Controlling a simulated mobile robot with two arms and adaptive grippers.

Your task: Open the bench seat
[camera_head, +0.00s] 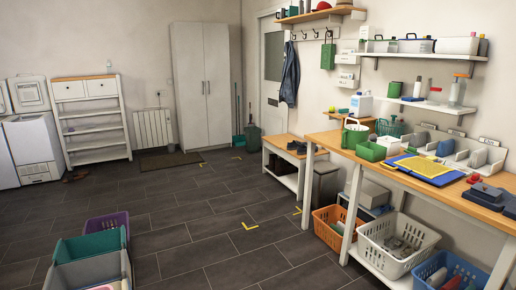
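The bench (280,146) stands against the right wall beyond the worktable, beside the white door. It has a light wooden seat on a white frame, with a low shelf below. The seat looks flat and level, so it appears closed. A small dark item (297,146) lies on the seat; it is too small to name. The bench's near end is partly hidden by the worktable's leg. Neither of my grippers shows in the head view.
A worktable (449,197) with crates below takes up the right side. Teal and grey crates (88,272) stand at front left. The dark tiled floor (190,215) with yellow corner marks is open before the bench.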

